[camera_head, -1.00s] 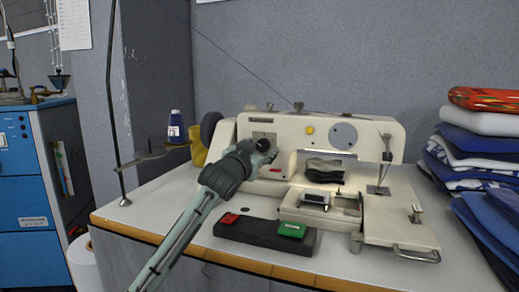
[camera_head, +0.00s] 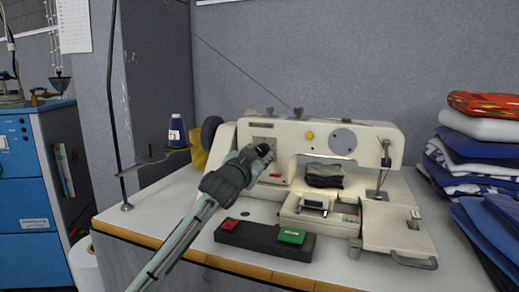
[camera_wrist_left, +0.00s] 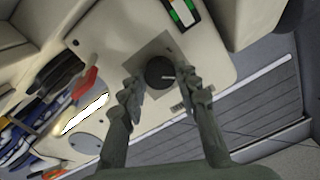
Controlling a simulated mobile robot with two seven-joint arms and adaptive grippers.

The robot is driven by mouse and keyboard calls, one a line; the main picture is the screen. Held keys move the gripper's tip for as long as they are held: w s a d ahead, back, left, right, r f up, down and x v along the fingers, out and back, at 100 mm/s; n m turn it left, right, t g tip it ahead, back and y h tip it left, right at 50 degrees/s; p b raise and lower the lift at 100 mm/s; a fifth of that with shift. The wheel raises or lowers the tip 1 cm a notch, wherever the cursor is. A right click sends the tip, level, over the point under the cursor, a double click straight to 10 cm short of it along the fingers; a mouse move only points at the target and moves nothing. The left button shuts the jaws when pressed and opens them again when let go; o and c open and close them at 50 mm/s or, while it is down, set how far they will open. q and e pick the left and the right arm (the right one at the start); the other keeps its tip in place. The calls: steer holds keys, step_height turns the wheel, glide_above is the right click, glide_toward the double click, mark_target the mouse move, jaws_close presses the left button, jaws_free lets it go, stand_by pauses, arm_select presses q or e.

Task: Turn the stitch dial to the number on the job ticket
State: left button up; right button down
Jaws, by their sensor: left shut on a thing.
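The stitch dial (camera_wrist_left: 160,72) is a round dark knob on a square grey plate on the white sewing machine (camera_head: 300,128). In the left wrist view its white pointer line points right. My left gripper (camera_head: 262,150) is at the machine's left front, with its fingers shut on either side of the dial; it also shows in the left wrist view (camera_wrist_left: 160,84). The numbers around the dial are too small to read. A white printed sheet (camera_head: 75,25) hangs on the wall at upper left; I cannot tell whether it is the job ticket. My right gripper is not in view.
Folded blue cloths (camera_head: 480,155) are stacked at right. The table (camera_head: 150,208) is clear at front left.

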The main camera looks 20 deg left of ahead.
arm_select(q)
steer(key=m+p, duration=0.2)
steer(key=shift+r+m+p, duration=0.2)
steer(key=shift+m+p, duration=0.1)
steer(key=shift+m, duration=0.1)
steer(key=m+p, duration=0.1)
steer(key=m, duration=0.2)
steer(key=shift+f, duration=0.15)
steer(key=shift+m, duration=2.1)
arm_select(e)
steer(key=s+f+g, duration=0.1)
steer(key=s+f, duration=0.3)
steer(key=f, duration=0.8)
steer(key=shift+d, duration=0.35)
arm_select(q)
steer(key=o, duration=1.2)
steer(key=shift+c, duration=0.2)
